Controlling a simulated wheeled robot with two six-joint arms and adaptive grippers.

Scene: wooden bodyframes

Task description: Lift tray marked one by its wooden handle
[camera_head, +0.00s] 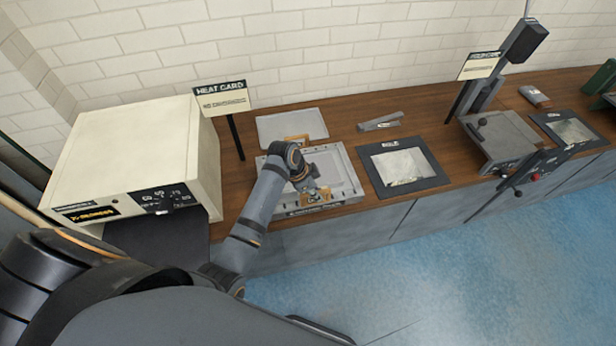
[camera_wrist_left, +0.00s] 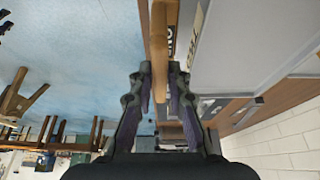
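A pale grey tray (camera_head: 343,172) lies on the wooden counter, right of the cream oven, with a small wooden handle at its front side. My left gripper (camera_head: 313,194) reaches down to this front side and partly hides the handle. In the left wrist view the wooden handle (camera_wrist_left: 159,35) runs between the two fingers of my left gripper (camera_wrist_left: 161,72), close to both. Whether they press on it I cannot tell. Dark lettering shows beside the handle, partly hidden and hard to read. My right gripper is not in view.
A cream oven (camera_head: 130,150) with a knob stands left. A "heat card" sign (camera_head: 223,97) stands behind the tray, near another flat pale tray (camera_head: 279,125). A black-framed panel (camera_head: 431,170) lies to the right. Grey cabinets front the counter; blue floor (camera_head: 420,270) is clear.

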